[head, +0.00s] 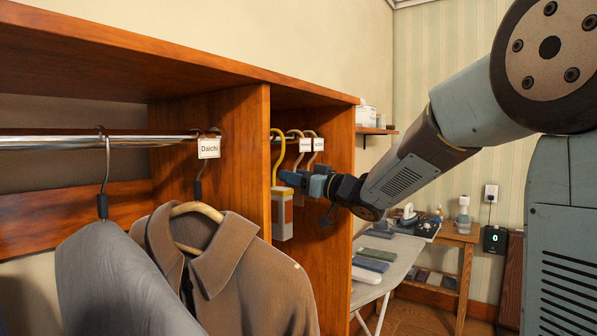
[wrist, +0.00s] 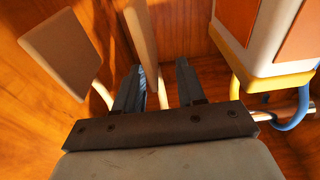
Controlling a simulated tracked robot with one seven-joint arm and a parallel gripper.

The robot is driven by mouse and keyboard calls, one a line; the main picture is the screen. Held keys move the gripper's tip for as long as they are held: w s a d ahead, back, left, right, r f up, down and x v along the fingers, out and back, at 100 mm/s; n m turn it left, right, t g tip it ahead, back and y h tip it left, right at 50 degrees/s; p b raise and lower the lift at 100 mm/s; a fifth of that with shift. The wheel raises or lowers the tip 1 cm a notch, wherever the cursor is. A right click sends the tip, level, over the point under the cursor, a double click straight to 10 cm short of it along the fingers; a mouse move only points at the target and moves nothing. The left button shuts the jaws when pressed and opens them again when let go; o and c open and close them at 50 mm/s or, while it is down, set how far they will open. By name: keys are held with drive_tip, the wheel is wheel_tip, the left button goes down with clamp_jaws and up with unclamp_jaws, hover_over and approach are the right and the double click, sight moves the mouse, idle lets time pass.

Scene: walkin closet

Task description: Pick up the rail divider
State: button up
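No piece is clearly marked as the rail divider; the likeliest are the tan paddle-shaped pieces on pale hooks. In the wrist view one tan paddle (wrist: 62,50) is at the left, and a narrower one, seen nearly edge-on (wrist: 141,35), is in the middle. The pale stem of the middle one comes down between the fingers of my gripper (wrist: 160,88). The fingers are apart, with a gap around the stem; I cannot tell whether either touches it. In the head view my gripper (head: 304,182) is in the wooden cubby, just below the pale hook (head: 297,149); it hides the paddles.
A white and orange box (head: 283,216) hangs from a yellow hook close beside my gripper; it also shows in the wrist view (wrist: 270,35). Wooden cubby walls (head: 243,150) are near. A "Daichi" tag (head: 208,148) and a brown coat (head: 235,265) hang at left. An ironing board (head: 398,252) stands behind.

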drive_tip(key=shift+x, duration=0.95)
drive_tip(key=shift+c, duration=0.3)
clamp_jaws()
